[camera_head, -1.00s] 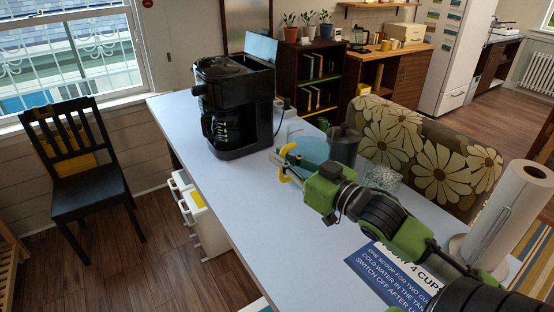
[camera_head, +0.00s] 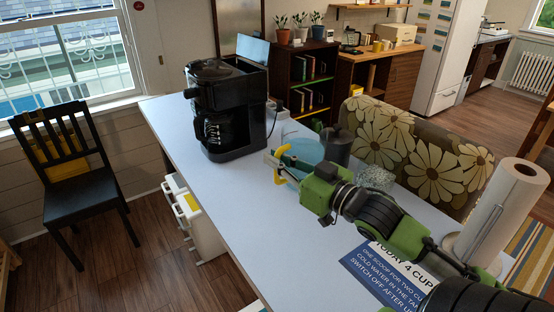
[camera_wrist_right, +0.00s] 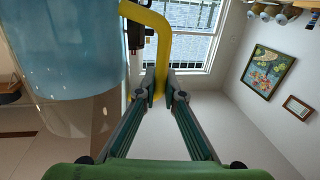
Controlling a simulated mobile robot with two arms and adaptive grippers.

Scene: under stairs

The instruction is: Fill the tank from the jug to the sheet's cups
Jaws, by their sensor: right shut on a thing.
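The jug (camera_head: 309,150) is clear with a bluish tint and has a yellow handle; it is right of the coffee maker, at the table's far side. My right gripper (camera_head: 287,162) is shut on the handle. The right wrist view shows the blue-filled jug (camera_wrist_right: 65,50) close on the left, with the fingertips (camera_wrist_right: 160,85) at the yellow handle. I cannot tell whether the jug touches the table. The black coffee maker (camera_head: 226,135) has its lid raised, and its carafe is in place; the tank's inside is hidden. The sheet (camera_head: 385,278) reads "4 CUP", partly covered by my right arm. My left gripper is out of view.
A dark canister (camera_head: 339,146) and a glass container (camera_head: 375,178) stand right of the jug, near my right arm. A paper towel roll (camera_head: 500,215) stands at the table's right end. The table (camera_head: 235,200) is clear in front of the coffee maker.

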